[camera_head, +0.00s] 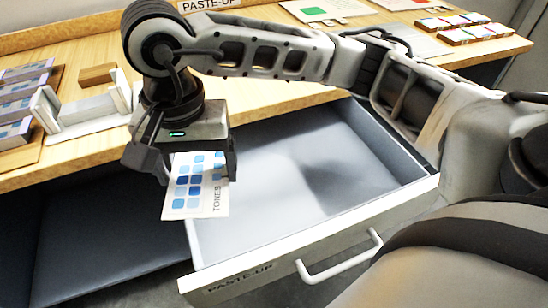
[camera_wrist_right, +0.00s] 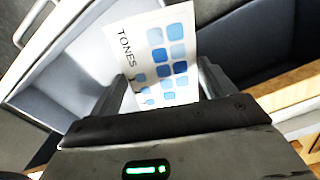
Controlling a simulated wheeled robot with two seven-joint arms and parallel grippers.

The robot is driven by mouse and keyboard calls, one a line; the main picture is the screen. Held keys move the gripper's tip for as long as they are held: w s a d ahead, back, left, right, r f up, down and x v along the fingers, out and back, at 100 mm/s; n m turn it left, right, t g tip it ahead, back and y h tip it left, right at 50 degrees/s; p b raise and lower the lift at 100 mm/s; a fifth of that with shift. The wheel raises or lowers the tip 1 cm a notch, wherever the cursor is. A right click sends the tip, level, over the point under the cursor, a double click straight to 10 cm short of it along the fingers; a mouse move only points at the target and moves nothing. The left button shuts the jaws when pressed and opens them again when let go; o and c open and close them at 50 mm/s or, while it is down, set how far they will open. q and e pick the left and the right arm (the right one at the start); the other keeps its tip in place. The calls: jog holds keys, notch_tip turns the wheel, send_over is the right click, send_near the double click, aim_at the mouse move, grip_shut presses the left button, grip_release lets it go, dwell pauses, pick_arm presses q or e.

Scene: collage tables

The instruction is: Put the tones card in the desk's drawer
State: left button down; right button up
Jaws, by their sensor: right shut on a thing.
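The tones card (camera_head: 196,190) is white with blue squares and the word TONES. My right gripper (camera_head: 185,165) is shut on it and holds it hanging down near the left side of the open drawer. The card also shows between the fingers of my right gripper (camera_wrist_right: 163,90) in the right wrist view (camera_wrist_right: 160,62). The desk's drawer (camera_head: 300,170) is pulled out, grey inside, and looks empty. Its white front (camera_head: 235,285) is labelled PASTE-UP and has a white handle (camera_head: 340,262). My left gripper is not in view.
The wooden desktop (camera_head: 285,115) lies behind the drawer. A white holder (camera_head: 85,112), a wooden block (camera_head: 97,74) and racks of blue cards (camera_head: 22,90) stand at left. Cards with green (camera_head: 318,10) and several small tiles (camera_head: 460,27) lie at the back right.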

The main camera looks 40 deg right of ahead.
jog(key=shift+s+a+f+m, duration=0.15)
jog(key=shift+s+a+m, duration=0.1)
jog(key=shift+a+m, duration=0.15)
jog(key=d+f, duration=0.4)
jog(key=d, duration=0.5)
send_over(268, 187)
jog(key=a, duration=0.1)
notch_tip(268, 187, down, 4)
jog(key=shift+s+f+b, duration=0.15)
jog(key=shift+f+b, duration=0.1)
jog(key=shift+b, duration=0.2)
jog(key=shift+d+f, duration=0.3)
jog(key=shift+f, duration=0.1)
jog(key=f, duration=0.3)
jog(key=shift+d+f+b, duration=0.15)
jog(key=shift+d+b, duration=0.1)
jog(key=shift+b, duration=0.05)
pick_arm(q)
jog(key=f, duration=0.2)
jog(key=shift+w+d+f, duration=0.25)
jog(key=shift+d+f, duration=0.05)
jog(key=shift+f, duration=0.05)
pick_arm(e)
jog(key=shift+f, duration=0.15)
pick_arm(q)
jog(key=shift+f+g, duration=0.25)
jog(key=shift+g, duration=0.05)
pick_arm(e)
jog(key=shift+f, duration=0.15)
